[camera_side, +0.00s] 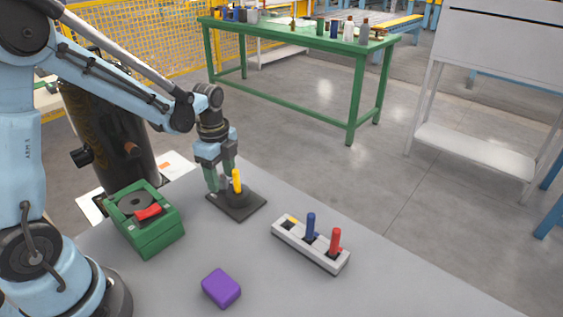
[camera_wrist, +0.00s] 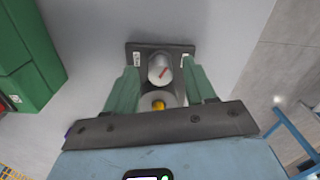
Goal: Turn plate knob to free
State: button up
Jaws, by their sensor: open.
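A dark plate (camera_side: 250,206) lies on the grey table below my gripper (camera_side: 222,182). The plate also shows in the wrist view (camera_wrist: 147,48), with small white labels near its left and right edges. A pale round knob (camera_wrist: 160,69) with a red line on its top stands on the plate. The line is slanted, and I cannot read the labels. A yellow peg (camera_side: 237,181) stands upright beside the knob; its top shows below the knob in the wrist view (camera_wrist: 158,104). My gripper is open, with one green finger on each side of the knob, apart from it in the wrist view.
A green box (camera_side: 150,243) with a red part on top stands left of the plate. A purple block (camera_side: 221,288) lies in front. A pale rack (camera_side: 300,247) with blue and red pegs stands to the right. Bare table separates these things.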

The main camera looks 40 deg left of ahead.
aim_at(220, 178)
jog(key=m, duration=0.4)
notch_tip(220, 178, up, 12)
jog(key=s+d+f+n+t, duration=0.1)
jog(key=s+d+n+t, duration=0.6)
jog(key=n, duration=1.2)
jog(key=shift+s, duration=0.5)
